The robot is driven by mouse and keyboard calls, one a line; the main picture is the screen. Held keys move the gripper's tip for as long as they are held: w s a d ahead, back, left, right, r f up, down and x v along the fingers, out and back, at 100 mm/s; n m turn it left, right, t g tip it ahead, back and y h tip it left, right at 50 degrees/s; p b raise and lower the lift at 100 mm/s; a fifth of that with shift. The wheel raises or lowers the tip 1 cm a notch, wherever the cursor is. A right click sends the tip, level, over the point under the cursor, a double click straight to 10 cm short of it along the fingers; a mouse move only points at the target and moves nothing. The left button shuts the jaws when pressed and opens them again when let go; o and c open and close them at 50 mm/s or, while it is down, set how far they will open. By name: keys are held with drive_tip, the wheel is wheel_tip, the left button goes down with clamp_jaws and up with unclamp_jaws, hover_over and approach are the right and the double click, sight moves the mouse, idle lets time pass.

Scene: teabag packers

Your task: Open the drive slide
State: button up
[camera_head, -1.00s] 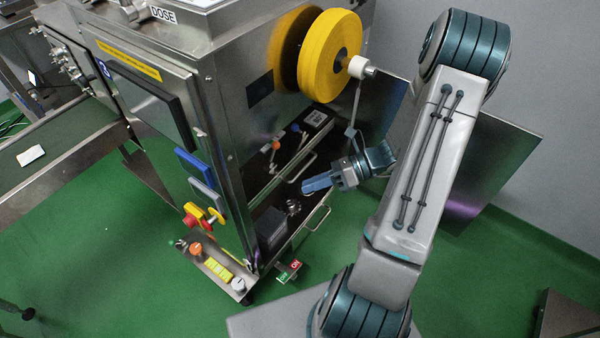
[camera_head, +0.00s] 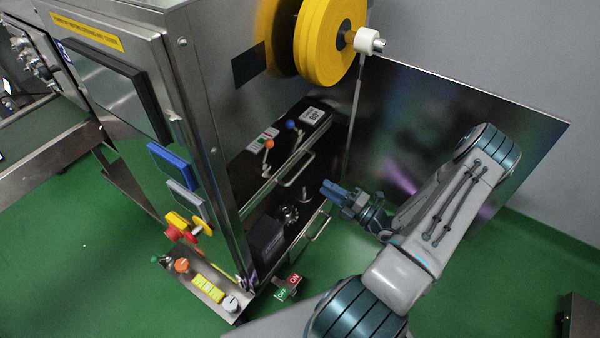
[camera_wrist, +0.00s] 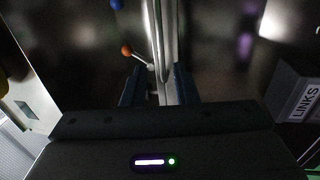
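A dark slide unit with a bare metal front edge (camera_head: 322,215) sits low in the open side of the machine. A bar handle (camera_head: 317,224) stands out from its outer side, and another bar handle (camera_head: 299,170) lies further in. A dark box (camera_head: 267,239) and a round knob (camera_head: 289,214) are at its near end. My gripper (camera_head: 328,189) is just outside the slide, close to its edge, with blue fingers pointing at the machine. In the wrist view the fingers (camera_wrist: 158,88) are apart, with a bright metal bar (camera_wrist: 158,45) showing between them. Contact cannot be told.
An orange-knobbed lever (camera_head: 268,145) and a blue-knobbed lever (camera_head: 291,125) stand above the slide. A yellow reel (camera_head: 325,40) hangs overhead. A shiny panel (camera_head: 440,120) stands behind my arm. A box marked LINKS (camera_wrist: 298,95) shows at right in the wrist view.

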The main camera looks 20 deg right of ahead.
sight(301, 170)
drive_tip(key=b+x, duration=0.2)
drive_tip(key=x, duration=0.8)
drive_tip(key=shift+w+a, duration=0.15)
drive_tip(key=shift+a, duration=0.1)
clamp_jaws()
